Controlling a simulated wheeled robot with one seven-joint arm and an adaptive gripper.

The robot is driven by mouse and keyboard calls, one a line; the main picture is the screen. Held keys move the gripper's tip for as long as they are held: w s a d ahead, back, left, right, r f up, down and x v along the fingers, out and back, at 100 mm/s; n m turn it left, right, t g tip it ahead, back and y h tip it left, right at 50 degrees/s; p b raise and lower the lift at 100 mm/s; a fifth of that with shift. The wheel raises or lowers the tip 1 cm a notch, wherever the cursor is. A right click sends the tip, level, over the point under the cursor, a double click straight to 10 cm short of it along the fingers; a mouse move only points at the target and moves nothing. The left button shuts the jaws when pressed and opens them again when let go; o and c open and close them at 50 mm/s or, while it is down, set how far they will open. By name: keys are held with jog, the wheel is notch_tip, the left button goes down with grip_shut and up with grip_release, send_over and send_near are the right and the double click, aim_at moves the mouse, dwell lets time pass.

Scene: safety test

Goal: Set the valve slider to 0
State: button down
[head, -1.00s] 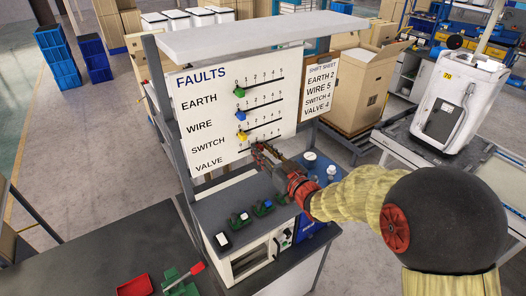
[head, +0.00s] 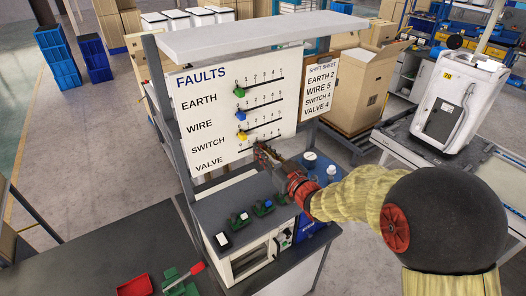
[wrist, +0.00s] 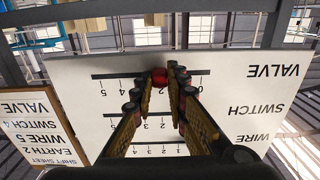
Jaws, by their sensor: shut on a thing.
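The valve slider is a red knob (wrist: 160,76) on the lowest track of the white FAULTS board (head: 222,78). The wrist view shows the board upside down. The knob sits around mark 2 of the valve scale, between 0 on the picture's right and 5 on its left. My gripper (wrist: 160,84) has its fingers on both sides of the knob and is shut on it. In the head view my gripper (head: 260,150) is at the board's lower edge, and it hides the valve knob and most of that track.
Above the valve row are a green earth knob (head: 240,92), a blue wire knob (head: 241,115) and a yellow switch knob (head: 242,137). The shift sheet (head: 320,88) hangs at the right. A bench (head: 210,210) with small devices lies below.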

aim_at(240, 152)
jog(key=s+a+b, duration=0.2)
jog(key=a, duration=0.1)
jog(key=s+a+b, duration=0.1)
jog(key=b, duration=0.1)
jog(key=shift+a+f, duration=0.2)
jog(key=shift+s+a+r+b, duration=0.1)
jog(key=shift+s+a+b, duration=0.2)
jog(key=shift+a, duration=0.1)
jog(key=c, duration=1.9)
grip_release()
jog(key=shift+s+a, duration=0.1)
jog(key=shift+a, duration=0.05)
jog(key=shift+o, duration=0.7)
